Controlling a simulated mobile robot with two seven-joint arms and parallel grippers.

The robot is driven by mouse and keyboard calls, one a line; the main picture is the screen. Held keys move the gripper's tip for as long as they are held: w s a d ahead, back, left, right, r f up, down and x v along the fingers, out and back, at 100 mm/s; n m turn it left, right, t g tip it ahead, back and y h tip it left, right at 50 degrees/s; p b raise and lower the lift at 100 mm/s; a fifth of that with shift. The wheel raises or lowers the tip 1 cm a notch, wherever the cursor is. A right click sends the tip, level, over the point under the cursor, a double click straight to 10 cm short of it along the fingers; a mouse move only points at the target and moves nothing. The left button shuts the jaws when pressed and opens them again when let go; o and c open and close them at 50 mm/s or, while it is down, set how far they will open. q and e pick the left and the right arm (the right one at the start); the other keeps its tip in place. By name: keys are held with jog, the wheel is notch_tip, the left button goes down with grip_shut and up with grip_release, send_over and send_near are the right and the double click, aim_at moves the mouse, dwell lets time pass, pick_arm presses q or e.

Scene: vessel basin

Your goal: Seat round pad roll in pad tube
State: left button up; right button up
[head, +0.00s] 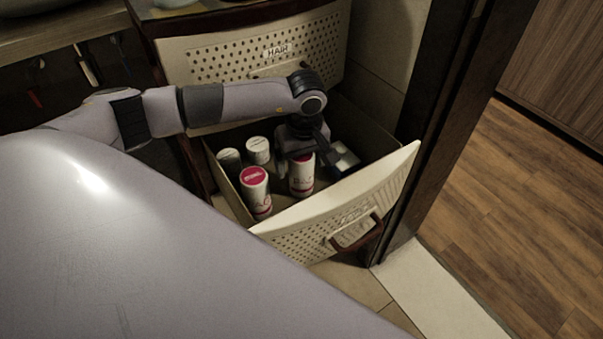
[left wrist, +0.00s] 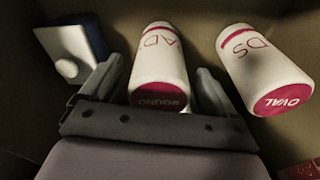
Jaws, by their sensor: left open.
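The round pad roll (head: 301,182) is a white cylinder with a dark pink band and red letters. It stands in the open drawer, partly under my left gripper (head: 296,158). In the left wrist view the same roll (left wrist: 159,68) shows a pink end that reads "ROUND", upside down. It lies between the spread fingers of my left gripper (left wrist: 158,80), which is open with a finger on either side. I cannot tell whether they touch it. A similar cylinder marked "OVAL" (left wrist: 265,70) stands beside it, also in the head view (head: 258,199). I cannot pick out an empty pad tube.
Two pale-topped containers, one white (head: 258,151) and one grey (head: 230,161), stand at the drawer's back left. A white and blue box (left wrist: 72,45) lies on the gripper's other side. The drawer front (head: 345,212) and a closed upper drawer marked "HAIR" (head: 235,55) bound the space.

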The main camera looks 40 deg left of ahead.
pick_arm(q)
jog(key=shift+f, duration=0.35)
jog(key=c, duration=1.1)
jog(key=shift+r, duration=0.15)
